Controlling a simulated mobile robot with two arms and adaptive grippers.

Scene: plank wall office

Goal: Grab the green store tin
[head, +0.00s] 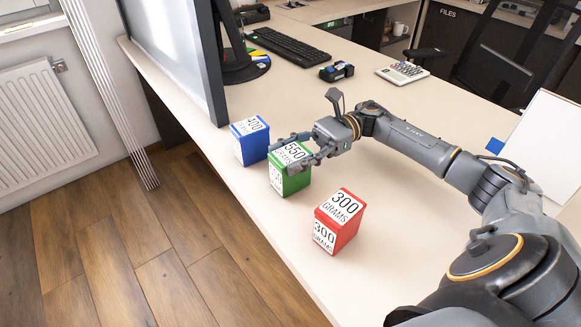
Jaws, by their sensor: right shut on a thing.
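The green store tin (290,181) is a box with a white label reading 550 on top. It stands on the desk between a blue tin and a red tin. My right gripper (293,153) comes in from the right and is shut on the green tin near its top, with its fingers covering part of the label. The tin appears upright; I cannot tell whether it is lifted off the desk. My left gripper is not in the view.
A blue 400 tin (251,142) stands close behind the green one. A red 300 grams tin (339,220) stands in front, nearer me. A monitor (178,47), keyboard (287,46), tape dispenser (337,71) and calculator (402,73) are farther back. The desk's left edge is close to the tins.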

